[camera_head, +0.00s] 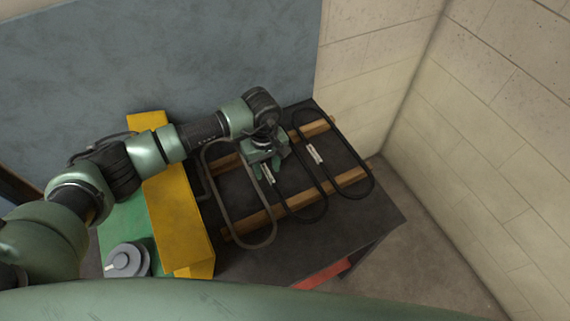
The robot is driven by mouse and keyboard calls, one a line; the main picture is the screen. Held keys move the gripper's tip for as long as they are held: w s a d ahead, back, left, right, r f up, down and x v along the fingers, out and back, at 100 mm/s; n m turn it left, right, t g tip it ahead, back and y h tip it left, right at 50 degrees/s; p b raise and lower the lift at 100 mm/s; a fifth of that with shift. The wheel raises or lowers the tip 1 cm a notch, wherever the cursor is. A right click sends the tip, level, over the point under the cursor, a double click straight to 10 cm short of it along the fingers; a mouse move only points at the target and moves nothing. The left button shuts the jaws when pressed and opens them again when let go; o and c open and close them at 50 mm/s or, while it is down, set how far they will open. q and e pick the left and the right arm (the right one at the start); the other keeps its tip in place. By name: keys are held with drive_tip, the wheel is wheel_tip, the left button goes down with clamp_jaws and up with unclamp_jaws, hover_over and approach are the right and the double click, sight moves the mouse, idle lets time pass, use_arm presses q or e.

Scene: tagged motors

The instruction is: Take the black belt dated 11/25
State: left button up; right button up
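Three long looped belts lie side by side across wooden slats on a dark table. The left one is a grey belt (238,222); the middle one is a black belt (308,219); the right one is a black belt (350,150). A white tag (269,174) is on the middle belt's left strand and another white tag (315,154) is on the right belt. Their dates are too small to read. My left gripper (267,168) points down over the middle belt's left strand, fingers apart beside its tag. It hides part of that belt. My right gripper is not in view.
The belts rest on wooden slats (262,216) on the dark table (350,222). A yellow block-like piece (178,222) stands left of them, with a green surface (122,224) and a grey round part (127,260) beyond. Walls close off the back and right.

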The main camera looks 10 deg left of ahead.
use_arm(q)
clamp_jaws()
drive_tip(key=shift+r, duration=0.1)
